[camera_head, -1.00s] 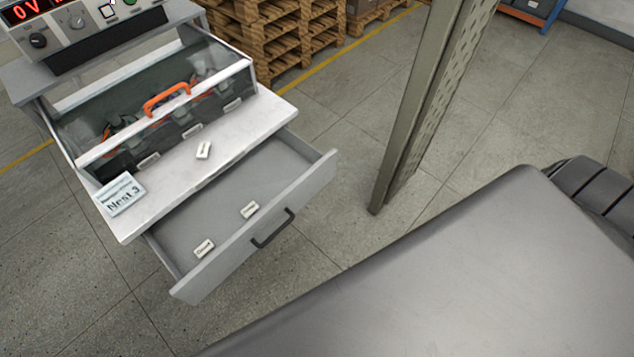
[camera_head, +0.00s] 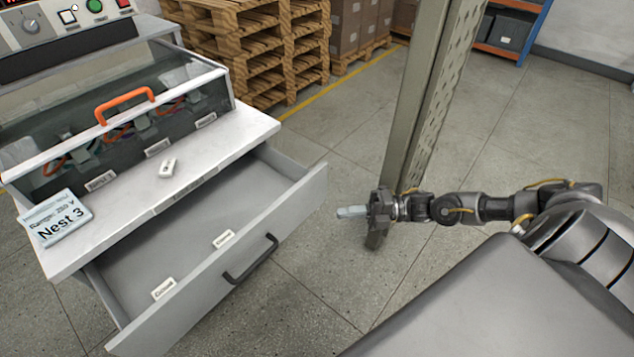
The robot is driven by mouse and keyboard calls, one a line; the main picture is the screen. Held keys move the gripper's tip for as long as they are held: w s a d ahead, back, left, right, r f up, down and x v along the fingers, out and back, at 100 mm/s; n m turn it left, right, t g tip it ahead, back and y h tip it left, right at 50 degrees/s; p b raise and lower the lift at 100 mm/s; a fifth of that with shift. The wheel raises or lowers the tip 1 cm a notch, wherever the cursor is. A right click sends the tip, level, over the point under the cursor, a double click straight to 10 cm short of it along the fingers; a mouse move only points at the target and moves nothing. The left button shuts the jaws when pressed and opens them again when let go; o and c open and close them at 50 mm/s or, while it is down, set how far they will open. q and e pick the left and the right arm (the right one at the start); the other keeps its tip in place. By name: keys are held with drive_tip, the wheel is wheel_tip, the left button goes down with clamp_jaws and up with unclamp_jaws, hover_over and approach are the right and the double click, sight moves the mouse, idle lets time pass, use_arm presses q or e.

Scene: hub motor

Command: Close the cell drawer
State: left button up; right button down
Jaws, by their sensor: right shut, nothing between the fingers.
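The grey cell drawer (camera_head: 200,295) stands pulled out below the white worktop of the test cell, at the left of the head view. Its dark handle (camera_head: 252,260) is on the front panel. Two small labelled tags lie inside the drawer near its front. My right gripper (camera_head: 350,211) comes in from the right and is shut and empty. In the picture it is a little to the right of the drawer's front right corner, apart from it. My left gripper is not in view.
A clear-fronted box with an orange handle (camera_head: 124,104) sits on the worktop (camera_head: 120,200) beside a Nest 3 sign (camera_head: 58,219). A metal post (camera_head: 425,110) stands behind my right gripper. Wooden pallets (camera_head: 262,50) are at the back. Bare floor lies right of the drawer.

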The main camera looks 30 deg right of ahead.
drive_tip(key=p, duration=0.1)
approach(284, 208)
drive_tip(key=s+a, duration=0.2)
drive_tip(key=a, duration=0.1)
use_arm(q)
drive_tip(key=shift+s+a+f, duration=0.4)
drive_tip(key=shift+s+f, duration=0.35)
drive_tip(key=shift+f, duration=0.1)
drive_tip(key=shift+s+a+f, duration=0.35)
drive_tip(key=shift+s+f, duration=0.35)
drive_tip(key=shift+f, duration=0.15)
use_arm(e)
drive_tip(key=shift+w+a+r, duration=0.1)
drive_tip(key=shift+w+a, duration=0.3)
drive_tip(key=shift+w, duration=0.35)
drive_tip(key=shift+w+a+f, duration=0.1)
drive_tip(key=shift+w+a, duration=0.35)
drive_tip(key=shift+w, duration=0.3)
drive_tip(key=shift+w+a+r, duration=0.1)
drive_tip(key=shift+w+a, duration=0.3)
drive_tip(key=shift+w, duration=0.4)
drive_tip(key=shift+w, duration=0.1)
